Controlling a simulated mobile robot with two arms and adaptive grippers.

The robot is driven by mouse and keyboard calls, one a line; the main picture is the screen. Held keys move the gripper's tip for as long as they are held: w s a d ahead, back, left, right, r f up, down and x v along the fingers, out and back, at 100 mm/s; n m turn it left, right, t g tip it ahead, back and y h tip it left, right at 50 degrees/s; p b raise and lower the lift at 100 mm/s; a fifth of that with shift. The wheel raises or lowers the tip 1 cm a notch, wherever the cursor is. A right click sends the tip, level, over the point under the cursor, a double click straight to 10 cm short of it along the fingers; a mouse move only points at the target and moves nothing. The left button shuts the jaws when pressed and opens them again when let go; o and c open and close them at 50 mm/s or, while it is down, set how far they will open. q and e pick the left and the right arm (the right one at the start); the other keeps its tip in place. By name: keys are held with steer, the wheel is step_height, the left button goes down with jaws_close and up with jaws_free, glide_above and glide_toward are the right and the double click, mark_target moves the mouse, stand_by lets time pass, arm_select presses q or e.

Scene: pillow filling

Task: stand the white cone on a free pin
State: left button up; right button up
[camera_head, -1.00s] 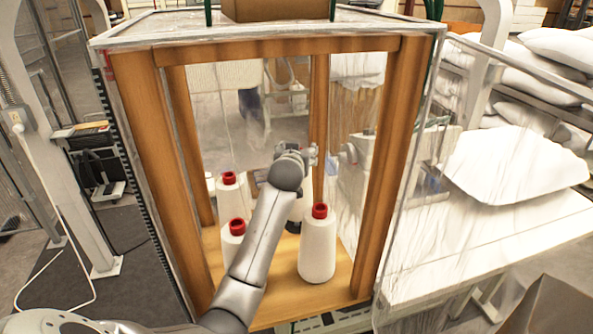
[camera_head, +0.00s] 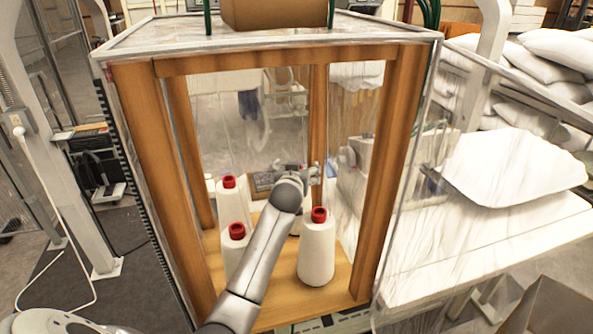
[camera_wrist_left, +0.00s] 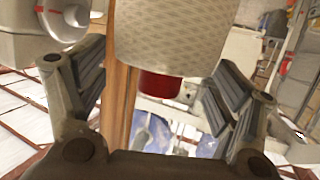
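Three white cones with red tops stand on the wooden floor of a frame: one at the back left (camera_head: 228,190), one at the front left (camera_head: 232,250), partly behind my arm, and one at the front right (camera_head: 317,255). Another white shape behind my forearm is mostly hidden. My left gripper (camera_head: 300,170) reaches inside the frame, above and behind the front cones. In the left wrist view, its fingers (camera_wrist_left: 160,95) are spread apart, with a patterned white cone (camera_wrist_left: 175,35) and its red end (camera_wrist_left: 160,85) showing between them, clear of both fingers. No free pin can be made out. My right gripper is out of view.
Wooden posts (camera_head: 395,170) and clear sheeting enclose the frame, with a top panel (camera_head: 160,35) above. A white table (camera_head: 490,245) with a white pillow (camera_head: 515,170) stands at the right. A grey upright (camera_head: 85,220) stands at the left.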

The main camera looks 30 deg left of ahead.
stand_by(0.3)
arm_select(q)
steer(key=shift+s+d+r, duration=0.15)
steer(key=shift+s+d, duration=0.1)
steer(key=shift+s, duration=0.25)
steer(key=b+v, duration=0.3)
steer(key=v, duration=0.8)
steer(key=shift+w+r, duration=0.1)
steer(key=shift+w, duration=0.05)
